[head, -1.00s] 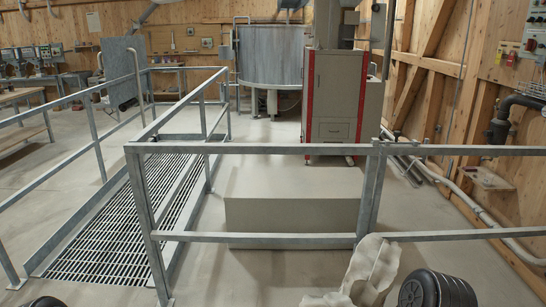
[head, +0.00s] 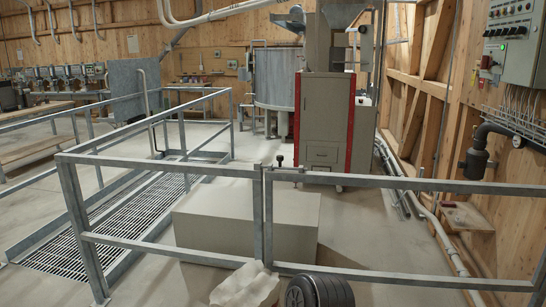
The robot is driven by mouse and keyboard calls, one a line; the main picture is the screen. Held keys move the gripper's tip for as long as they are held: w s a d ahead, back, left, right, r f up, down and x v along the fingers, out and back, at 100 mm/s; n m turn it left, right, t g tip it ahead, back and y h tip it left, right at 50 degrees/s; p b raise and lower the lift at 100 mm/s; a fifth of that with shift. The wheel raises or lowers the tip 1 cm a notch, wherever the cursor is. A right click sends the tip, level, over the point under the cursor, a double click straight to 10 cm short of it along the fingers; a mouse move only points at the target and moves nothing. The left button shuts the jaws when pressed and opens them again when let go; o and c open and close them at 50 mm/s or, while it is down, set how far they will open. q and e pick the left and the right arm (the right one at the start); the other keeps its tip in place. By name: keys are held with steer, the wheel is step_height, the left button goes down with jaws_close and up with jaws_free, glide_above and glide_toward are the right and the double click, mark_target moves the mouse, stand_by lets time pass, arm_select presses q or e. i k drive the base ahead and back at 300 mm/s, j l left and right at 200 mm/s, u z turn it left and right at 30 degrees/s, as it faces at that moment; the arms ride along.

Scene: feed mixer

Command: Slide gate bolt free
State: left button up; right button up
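The gate (head: 400,184) is a grey metal railing section to the right of an upright post (head: 263,225). A small black knob on a short stem (head: 280,160), apparently the gate bolt's handle, sticks up above the top rail just right of that post. The bolt's rod and its seat are too small to make out. The gate's rails line up with the fixed railing (head: 160,165) on the left, so the gate looks closed. Neither of my grippers is in view.
Behind the railing are a beige block (head: 245,220) and a cabinet with red edges (head: 323,120). On the near side, a pale crumpled sack (head: 247,286) and a black ribbed cylinder (head: 318,291) lie low. A floor grating (head: 110,225) is at left. Pipes (head: 440,235) run along the right wall.

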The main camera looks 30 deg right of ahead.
mark_target(280, 158)
steer(key=k+l+u, duration=0.15)
steer(key=l, duration=0.25)
steer(key=l+u, duration=0.15)
steer(key=l, duration=0.3)
steer(key=k+l+u, duration=0.15)
steer(key=l, duration=0.2)
steer(key=k+l+u, duration=0.2)
steer(key=l, duration=0.2)
steer(key=l+u, duration=0.15)
steer(key=l, duration=0.3)
steer(key=l+u, duration=0.15)
steer(key=l, duration=0.3)
steer(key=k+l+u, duration=0.15)
steer(key=l, duration=0.25)
steer(key=l+u, duration=0.15)
steer(key=l, duration=0.3)
steer(key=k+l+u, duration=0.15)
steer(key=l, duration=0.25)
steer(key=k+l+u, duration=0.15)
steer(key=l, duration=0.25)
steer(key=k+l+u, duration=0.15)
steer(key=l, duration=0.25)
